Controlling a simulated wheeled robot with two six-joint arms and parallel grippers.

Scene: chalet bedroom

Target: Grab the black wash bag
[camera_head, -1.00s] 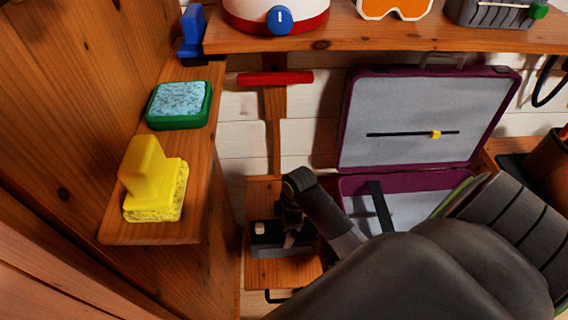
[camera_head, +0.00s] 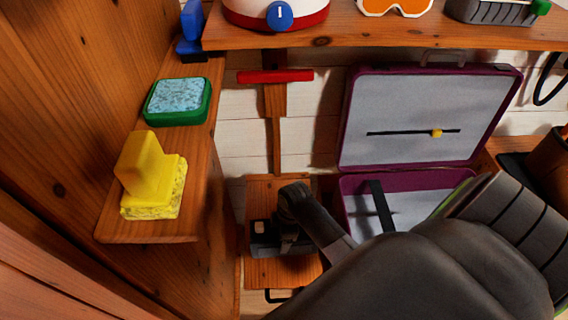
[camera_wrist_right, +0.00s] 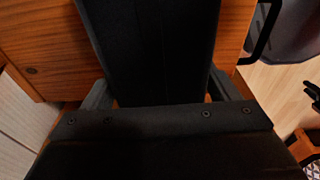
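The black wash bag (camera_head: 264,240) sits on a small wooden surface (camera_head: 265,273) low in the middle of the head view, partly covered by my right arm. In the right wrist view the dark bag (camera_wrist_right: 160,45) fills the space between the fingers of my right gripper (camera_wrist_right: 161,88). The fingers are spread wide, one on each side of it; I cannot tell whether they touch it. My left gripper is not in view.
An open purple suitcase (camera_head: 415,165) stands to the right of the bag. A wooden shelf on the left holds a yellow sponge block (camera_head: 152,178) and a green-edged sponge (camera_head: 178,101). A red-topped wooden upright (camera_head: 275,77) stands behind. A black handle (camera_wrist_right: 262,32) is near the gripper.

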